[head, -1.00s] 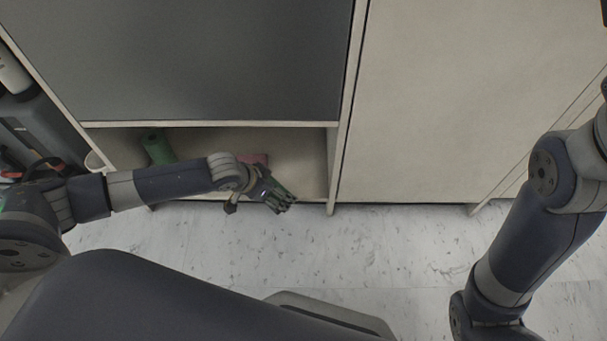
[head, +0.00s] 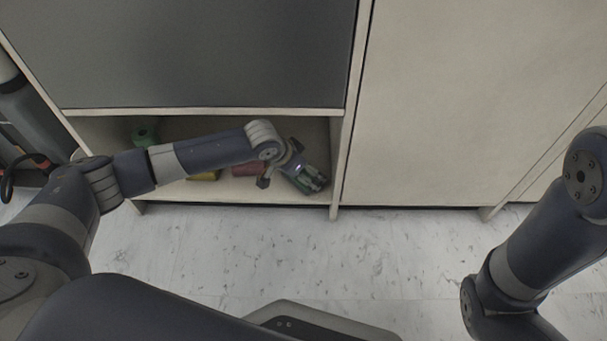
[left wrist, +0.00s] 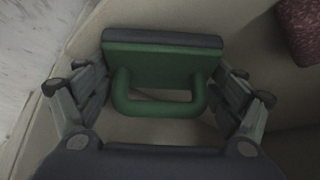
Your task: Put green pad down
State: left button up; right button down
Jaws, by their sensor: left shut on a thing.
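The green pad (left wrist: 160,65) is a green block with a dark grey layer along one side and a green loop handle. In the left wrist view it sits between the two fingers of my left gripper (left wrist: 158,92), which is shut on it. In the head view my left gripper (head: 311,182) is in the right part of the low open shelf (head: 215,197), near its right side wall. The pad is largely hidden by the gripper there. I cannot tell whether the pad touches the shelf floor. My right gripper is out of view.
A reddish block (head: 249,169) lies just left of the gripper; a speckled red thing shows in the left wrist view (left wrist: 302,28). A yellow thing (head: 205,175) is partly behind my left arm. A green roll (head: 146,131) stands further left. The grey panel's lower edge (head: 200,112) is above.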

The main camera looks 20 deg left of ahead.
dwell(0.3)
pick_arm(q)
jog(key=o, duration=0.8)
jog(key=shift+c, duration=0.2)
jog(key=shift+f, duration=0.1)
